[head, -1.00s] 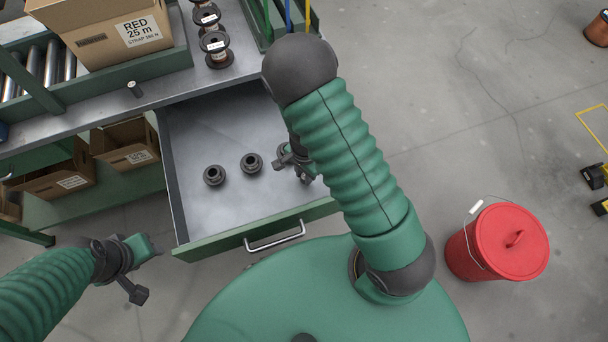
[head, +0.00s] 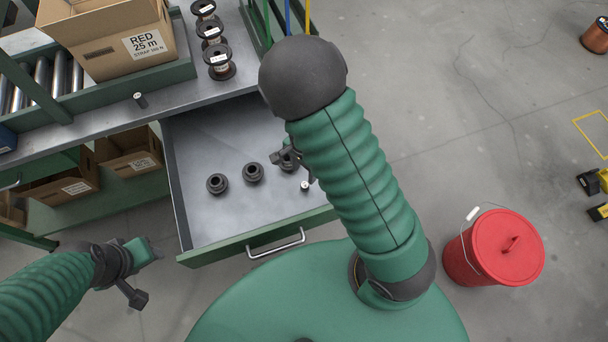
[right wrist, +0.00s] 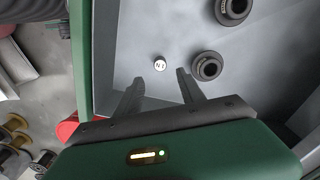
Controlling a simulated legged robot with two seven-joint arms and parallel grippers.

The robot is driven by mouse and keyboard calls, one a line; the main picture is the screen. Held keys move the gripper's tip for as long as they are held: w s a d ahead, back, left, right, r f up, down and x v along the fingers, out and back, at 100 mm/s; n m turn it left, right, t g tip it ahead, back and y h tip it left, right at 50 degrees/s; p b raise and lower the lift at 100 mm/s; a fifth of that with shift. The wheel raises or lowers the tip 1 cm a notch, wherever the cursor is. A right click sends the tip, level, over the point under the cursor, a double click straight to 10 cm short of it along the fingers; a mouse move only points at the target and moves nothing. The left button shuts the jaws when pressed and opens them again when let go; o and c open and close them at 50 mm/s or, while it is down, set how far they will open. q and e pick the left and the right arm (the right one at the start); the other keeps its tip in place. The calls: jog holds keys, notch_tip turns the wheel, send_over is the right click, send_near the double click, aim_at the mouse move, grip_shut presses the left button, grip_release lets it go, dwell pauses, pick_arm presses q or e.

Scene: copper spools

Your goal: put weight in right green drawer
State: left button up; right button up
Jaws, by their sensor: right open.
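A small weight (head: 305,186) with a white marked top stands in the open right green drawer (head: 225,252), near its front right. It also shows in the right wrist view (right wrist: 160,64), upright and just beyond the fingertips. My right gripper (right wrist: 161,82) is open and empty, its two fingers spread, with the weight apart from them. In the head view my right gripper (head: 300,166) is over the drawer's right part, largely hidden under my arm. My left gripper (head: 148,251) is outside the drawer, left of its front; its finger gap is unclear.
Black flanged parts (head: 217,184) (head: 252,172) lie in the drawer; one (right wrist: 207,66) is close to the weight. Another small weight (head: 140,99) stands on the bench by spools (head: 219,62) and a cardboard box (head: 110,45). A red bucket (head: 495,248) stands right.

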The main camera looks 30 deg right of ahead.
jog(key=s+a+r+n+t, duration=0.1)
jog(key=s+a+r+n, duration=0.1)
jog(key=r+n, duration=0.5)
jog(key=s+a+r+n+t, duration=0.1)
jog(key=s+a+r+n, duration=0.1)
jog(key=r+n, duration=0.4)
jog(key=shift+s+a+r+n+t, duration=0.15)
jog(key=shift+a+r+n+t, duration=0.2)
jog(key=shift+n, duration=0.75)
